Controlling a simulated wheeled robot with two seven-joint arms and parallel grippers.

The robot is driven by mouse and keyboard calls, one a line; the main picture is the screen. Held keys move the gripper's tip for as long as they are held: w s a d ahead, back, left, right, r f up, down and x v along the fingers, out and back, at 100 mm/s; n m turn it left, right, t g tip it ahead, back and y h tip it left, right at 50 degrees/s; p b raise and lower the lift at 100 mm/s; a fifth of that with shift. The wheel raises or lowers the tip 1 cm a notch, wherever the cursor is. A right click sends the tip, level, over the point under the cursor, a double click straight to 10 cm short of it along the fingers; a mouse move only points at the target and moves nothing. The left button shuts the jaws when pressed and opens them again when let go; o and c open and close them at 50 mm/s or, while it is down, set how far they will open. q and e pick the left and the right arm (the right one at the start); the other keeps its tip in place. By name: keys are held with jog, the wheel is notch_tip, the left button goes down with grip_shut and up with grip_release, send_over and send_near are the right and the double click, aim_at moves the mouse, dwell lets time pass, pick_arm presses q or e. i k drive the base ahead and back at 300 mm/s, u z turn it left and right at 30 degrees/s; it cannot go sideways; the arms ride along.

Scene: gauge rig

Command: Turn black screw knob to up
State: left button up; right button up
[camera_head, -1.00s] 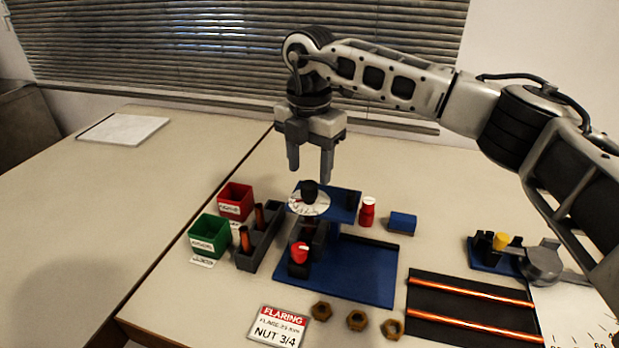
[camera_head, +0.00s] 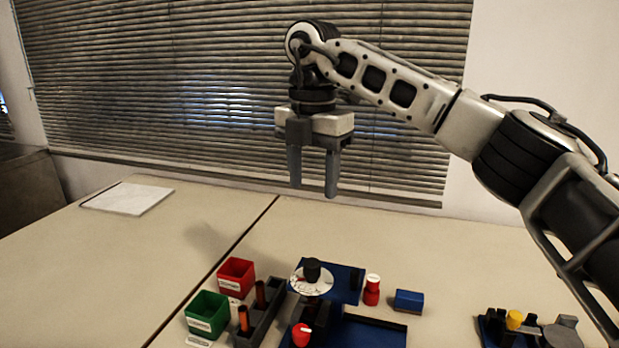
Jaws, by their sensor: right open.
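The black screw knob (camera_head: 312,270) stands on top of a white round dial (camera_head: 311,284) with markings, on the blue rig (camera_head: 346,283) at the lower middle. The dial's markings are too small to read. My right gripper (camera_head: 313,188) points down with its two fingers apart and nothing between them. In the picture it is above the knob, clear of it. My left gripper is not in the view.
A red bin (camera_head: 236,276) and a green bin (camera_head: 207,315) stand left of the rig, beside a dark holder with copper tubes (camera_head: 243,319). A red-and-white cylinder (camera_head: 372,290) and a blue block (camera_head: 408,301) are to the right.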

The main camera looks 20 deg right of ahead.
aim_at(311, 266)
jog(key=k, duration=1.05)
